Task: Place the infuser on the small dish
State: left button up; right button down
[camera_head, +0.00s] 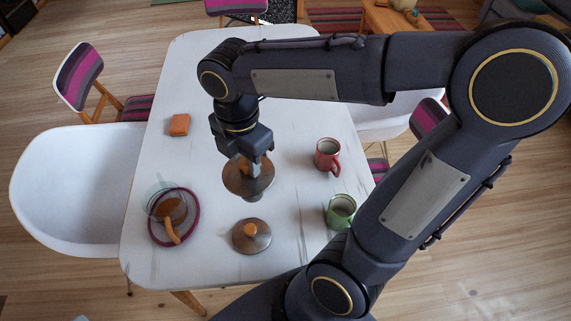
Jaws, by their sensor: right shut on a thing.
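My right gripper (255,168) points down over the middle of the white table. It is shut on a round brown piece with an orange knob, apparently the infuser (238,184); the fingers partly hide it. A small greyish part shows just below its near edge, and I cannot tell if it touches the table. A similar round brown piece (264,241) with an orange knob lies nearer on the table; I cannot tell whether it is a lid or a piece on the small dish. No plain empty dish can be made out. My left gripper is not in view.
A glass teapot (158,199) with an orange-brown handle stands on a maroon-rimmed round mat (193,227) at left. A red mug (326,155) and a green mug (341,211) stand at right. An orange block (180,125) lies at back left. Chairs surround the table (290,245).

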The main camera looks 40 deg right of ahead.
jog(key=w+d+f+p, duration=0.1)
jog(key=w+d+f, duration=0.7)
jog(key=d+f, duration=0.2)
notch_tip(320, 180, down, 3)
jog(key=shift+w+r+p, duration=0.2)
jog(key=shift+w+p, duration=0.05)
jog(key=shift+p, duration=0.15)
jog(key=shift+f, duration=0.15)
jog(key=c, duration=1.1)
grip_release()
